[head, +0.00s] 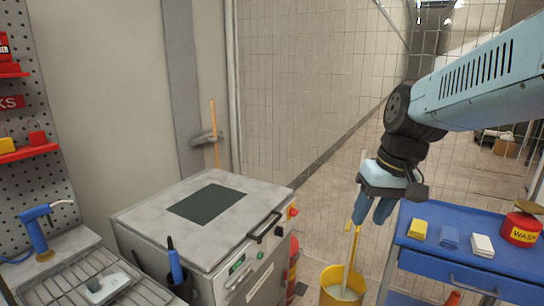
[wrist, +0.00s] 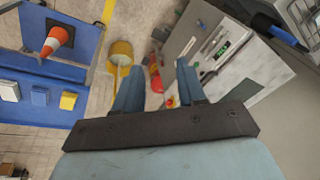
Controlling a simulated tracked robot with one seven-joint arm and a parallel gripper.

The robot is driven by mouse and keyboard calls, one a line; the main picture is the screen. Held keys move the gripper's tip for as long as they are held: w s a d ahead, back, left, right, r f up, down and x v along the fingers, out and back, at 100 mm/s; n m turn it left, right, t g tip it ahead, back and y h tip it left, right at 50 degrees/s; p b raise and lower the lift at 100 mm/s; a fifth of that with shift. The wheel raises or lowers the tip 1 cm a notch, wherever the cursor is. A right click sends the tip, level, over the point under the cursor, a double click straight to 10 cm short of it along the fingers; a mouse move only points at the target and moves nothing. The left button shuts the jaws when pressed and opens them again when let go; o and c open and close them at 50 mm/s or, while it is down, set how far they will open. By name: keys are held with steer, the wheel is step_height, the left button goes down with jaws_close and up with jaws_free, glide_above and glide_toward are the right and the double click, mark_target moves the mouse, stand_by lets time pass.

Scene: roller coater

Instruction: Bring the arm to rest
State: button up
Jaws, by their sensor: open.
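My gripper (head: 374,208) hangs from my light-blue arm at the right of the head view, pointing down. Its two blue fingers are apart with nothing between them. In the wrist view my gripper (wrist: 158,88) also shows open and empty, with floor beyond the fingers. In the head view it is above and behind the yellow bucket (head: 343,287) in the picture, left of the blue cart (head: 470,268). It appears clear of both.
A grey machine (head: 205,225) with a dark top panel stands at centre left. The cart bears yellow (head: 418,229), blue (head: 450,238) and white (head: 482,245) blocks and a red WASH can (head: 520,229). A wire-mesh fence (head: 310,80) stands behind. An orange cone (wrist: 56,40) shows in the wrist view.

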steer(key=s+d+r+m+t+h, duration=0.1)
steer(key=s+d+r+t+h, duration=0.1)
steer(key=s+d+r+t, duration=0.1)
steer(key=shift+s+d+r+m+t, duration=0.25)
steer(key=shift+s+d+m+t, duration=0.25)
steer(key=shift+s, duration=0.5)
